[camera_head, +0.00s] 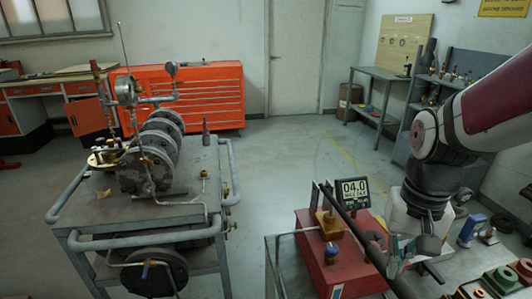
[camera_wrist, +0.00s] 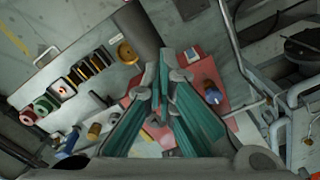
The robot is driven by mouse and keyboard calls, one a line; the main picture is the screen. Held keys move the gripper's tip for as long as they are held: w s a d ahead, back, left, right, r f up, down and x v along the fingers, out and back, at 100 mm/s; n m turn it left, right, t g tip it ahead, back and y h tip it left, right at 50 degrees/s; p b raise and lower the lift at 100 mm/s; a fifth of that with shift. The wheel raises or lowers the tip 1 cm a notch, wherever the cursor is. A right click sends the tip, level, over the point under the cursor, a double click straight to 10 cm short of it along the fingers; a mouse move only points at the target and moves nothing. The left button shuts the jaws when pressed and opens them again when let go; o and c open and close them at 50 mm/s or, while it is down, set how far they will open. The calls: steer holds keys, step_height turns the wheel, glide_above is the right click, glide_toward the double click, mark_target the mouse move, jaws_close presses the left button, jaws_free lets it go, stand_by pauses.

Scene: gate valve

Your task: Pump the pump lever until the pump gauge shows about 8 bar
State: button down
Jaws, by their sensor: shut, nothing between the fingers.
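The pump is a red box (camera_head: 330,262) on the bench at the lower right, with a brass block (camera_head: 328,224) on top. Its black digital gauge (camera_head: 353,191) reads 04.0, with a smaller line below. A long dark bar, apparently the pump lever (camera_head: 345,228), slants from above the brass block down toward the lower right. My gripper (camera_head: 396,256) is beside the bar at the right of the red box. In the wrist view its teal fingers (camera_wrist: 164,58) are shut and empty, with the red pump base (camera_wrist: 215,88) below. Whether they touch the bar cannot be told.
Blue parts (camera_head: 473,228) and several coloured fittings lie on the bench right of my gripper. A grey cart (camera_head: 150,215) with flanged pipework stands at the left. An orange tool cabinet (camera_head: 180,95) is behind it. Open floor lies between cart and bench.

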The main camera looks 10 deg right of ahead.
mark_target(387, 282)
step_height(387, 282, down, 6)
steer(key=b, duration=0.3)
steer(key=shift+f, duration=0.2)
step_height(387, 282, down, 2)
steer(key=b, duration=0.4)
steer(key=shift+f+b, duration=0.15)
steer(key=shift+b, duration=0.15)
step_height(387, 282, up, 13)
steer(key=p, duration=1)
steer(key=shift+s+f+p, duration=0.1)
steer(key=shift+p, duration=0.3)
